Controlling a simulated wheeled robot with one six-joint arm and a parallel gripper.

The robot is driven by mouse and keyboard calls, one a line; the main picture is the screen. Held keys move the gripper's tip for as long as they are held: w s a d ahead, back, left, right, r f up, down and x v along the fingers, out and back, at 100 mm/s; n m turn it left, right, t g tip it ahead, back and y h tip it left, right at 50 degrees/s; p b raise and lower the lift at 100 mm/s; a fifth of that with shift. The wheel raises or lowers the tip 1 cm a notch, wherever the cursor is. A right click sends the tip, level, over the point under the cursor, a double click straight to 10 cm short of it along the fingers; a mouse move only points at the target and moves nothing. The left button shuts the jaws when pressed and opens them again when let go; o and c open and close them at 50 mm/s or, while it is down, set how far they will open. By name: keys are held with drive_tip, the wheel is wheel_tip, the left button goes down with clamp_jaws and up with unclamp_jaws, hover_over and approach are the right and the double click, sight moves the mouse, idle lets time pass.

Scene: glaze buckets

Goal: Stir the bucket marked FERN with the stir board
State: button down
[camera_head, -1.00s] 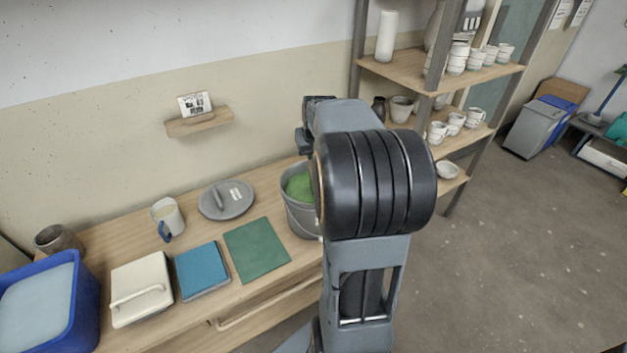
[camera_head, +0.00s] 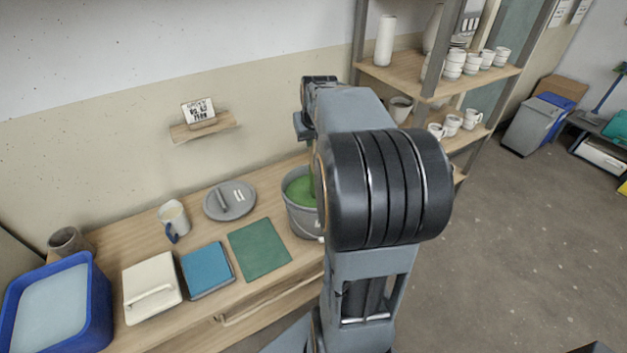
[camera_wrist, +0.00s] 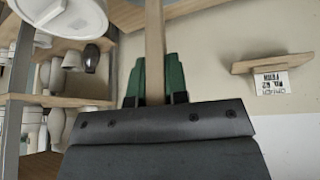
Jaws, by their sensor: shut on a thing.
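A grey bucket (camera_head: 303,222) with green glaze (camera_head: 299,190) stands open at the right end of the bench, partly hidden by my arm. My gripper (camera_wrist: 155,72), with green fingers, is shut on the stir board (camera_wrist: 155,30), a pale wooden strip, in the wrist view. In the head view the gripper is mostly hidden behind my arm, above the bucket. A narrow green-stained strip of the board (camera_head: 311,183) shows over the bucket's opening; I cannot tell whether its end is in the glaze. The bucket's mark is not readable.
A card (camera_head: 199,112) reading FERN stands on a small wall shelf. A pottery rack (camera_head: 425,80) stands right.

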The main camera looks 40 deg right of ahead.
drive_tip(key=shift+s+a+r+p, duration=0.2)
drive_tip(key=shift+r+p, duration=0.5)
drive_tip(key=shift+r, duration=0.5)
drive_tip(key=shift+s+a+r+p, duration=0.15)
drive_tip(key=shift+r+p, duration=0.55)
drive_tip(key=shift+r, duration=0.45)
drive_tip(key=shift+s+a+r+p, duration=0.1)
drive_tip(key=shift+s+r+p, duration=0.1)
drive_tip(key=shift+r+p, duration=0.75)
drive_tip(key=shift+r, duration=0.25)
drive_tip(key=shift+r+p, duration=1.65)
drive_tip(key=shift+r, duration=0.9)
